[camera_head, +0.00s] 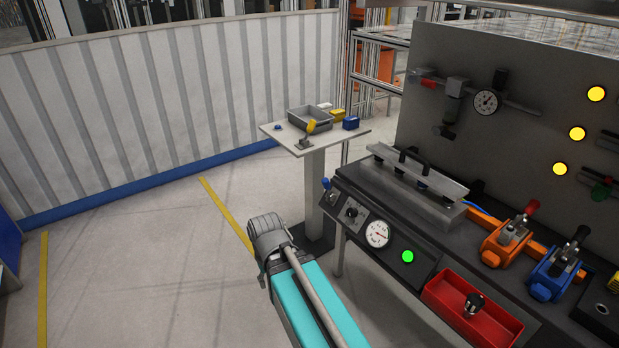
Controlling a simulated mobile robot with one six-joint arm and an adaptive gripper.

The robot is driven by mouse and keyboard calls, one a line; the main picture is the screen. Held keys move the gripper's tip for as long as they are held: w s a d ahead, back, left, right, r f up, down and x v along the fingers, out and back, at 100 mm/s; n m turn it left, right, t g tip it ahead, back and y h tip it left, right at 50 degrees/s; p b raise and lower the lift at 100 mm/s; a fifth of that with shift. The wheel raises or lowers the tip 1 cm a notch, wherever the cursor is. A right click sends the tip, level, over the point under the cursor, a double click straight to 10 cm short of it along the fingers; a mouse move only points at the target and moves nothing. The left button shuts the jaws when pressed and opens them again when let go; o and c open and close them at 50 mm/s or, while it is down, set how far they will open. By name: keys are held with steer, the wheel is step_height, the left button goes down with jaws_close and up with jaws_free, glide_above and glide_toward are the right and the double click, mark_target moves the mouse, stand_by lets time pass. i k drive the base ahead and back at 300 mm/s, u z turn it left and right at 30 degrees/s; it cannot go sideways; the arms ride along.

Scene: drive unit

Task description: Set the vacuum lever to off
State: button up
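A small lever with a blue knob (326,183) stands at the left end of the bench's sloped front panel. It looks to be the vacuum lever, though I cannot read any label. Its knob points up and slightly left; which setting this is I cannot tell. Right of it on the panel are a dark rotary knob (351,212), a round white gauge (377,234) and a lit green lamp (407,256). My teal and grey arm reaches up from the bottom middle, left of the bench. My gripper does not show in this view, and nothing of mine touches the lever.
A metal fixture (425,185) with black handles lies on the bench. An orange clamp (505,245), a blue clamp (550,275) and a red tray (455,317) sit to the right. A small side table (345,137) stands behind. The floor at left is clear.

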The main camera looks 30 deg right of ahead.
mark_target(325, 181)
steer(key=z, duration=0.25)
steer(key=i, duration=0.9)
steer(key=z, duration=0.65)
